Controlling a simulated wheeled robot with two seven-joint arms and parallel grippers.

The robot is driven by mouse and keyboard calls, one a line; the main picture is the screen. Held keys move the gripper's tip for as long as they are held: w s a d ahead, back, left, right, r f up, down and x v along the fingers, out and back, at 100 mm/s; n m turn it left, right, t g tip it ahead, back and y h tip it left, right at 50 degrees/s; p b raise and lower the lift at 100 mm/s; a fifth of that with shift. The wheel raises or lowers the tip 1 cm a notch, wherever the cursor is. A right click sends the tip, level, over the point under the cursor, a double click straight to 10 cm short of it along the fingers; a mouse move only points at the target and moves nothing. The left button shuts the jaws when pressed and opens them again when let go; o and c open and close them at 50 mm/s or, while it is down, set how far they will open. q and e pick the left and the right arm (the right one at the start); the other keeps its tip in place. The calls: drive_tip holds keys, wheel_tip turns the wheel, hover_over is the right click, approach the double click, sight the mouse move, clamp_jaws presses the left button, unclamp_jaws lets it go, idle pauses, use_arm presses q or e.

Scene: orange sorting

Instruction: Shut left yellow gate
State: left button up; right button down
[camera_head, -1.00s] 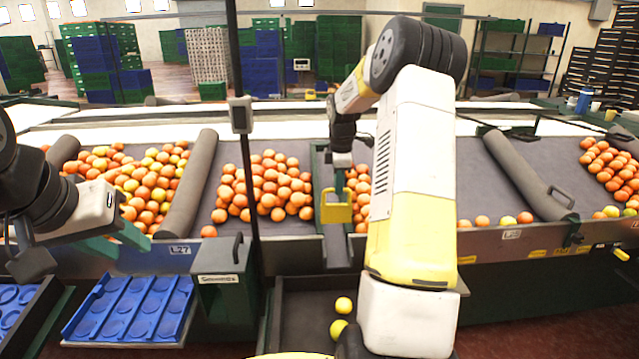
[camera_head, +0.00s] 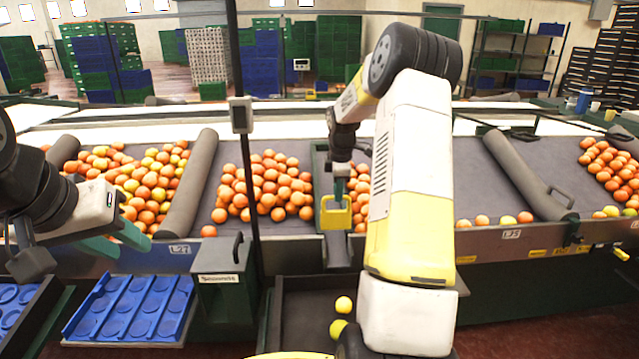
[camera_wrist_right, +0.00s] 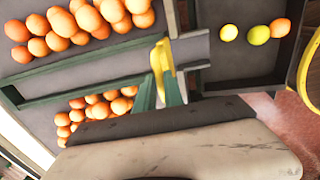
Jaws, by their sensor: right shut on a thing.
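The yellow gate (camera_head: 336,215) is at the front edge of the sorting belt, at the end of a narrow green-walled channel left of my right forearm. In the right wrist view the yellow gate (camera_wrist_right: 161,60) shows edge-on between the belt and a dark chute. My right gripper (camera_head: 341,188) points down onto the gate's top and is shut on it; its green fingers (camera_wrist_right: 170,92) touch the yellow part in the wrist view. My left gripper (camera_head: 115,242) hangs at the left over the belt's front edge, its teal fingers apart and empty.
Oranges (camera_head: 265,185) lie in heaps on the belt, parted by grey rollers (camera_head: 188,185). A dark chute (camera_head: 300,310) below the gate holds yellow fruit (camera_head: 343,304). A thin black post (camera_head: 247,170) stands left of the gate. A blue tray (camera_head: 130,305) sits lower left.

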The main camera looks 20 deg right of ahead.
drive_tip(key=x, duration=0.2)
drive_tip(key=s+x, duration=0.1)
drive_tip(key=x, duration=0.2)
drive_tip(key=shift+a+f, duration=0.15)
drive_tip(key=shift+f, duration=0.05)
drive_tip(key=c, duration=1.5)
unclamp_jaws()
drive_tip(key=shift+f, duration=0.1)
drive_tip(key=shift+c, duration=0.2)
drive_tip(key=shift+o, duration=0.4)
approach(338, 212)
drive_tip(key=shift+w, duration=0.25)
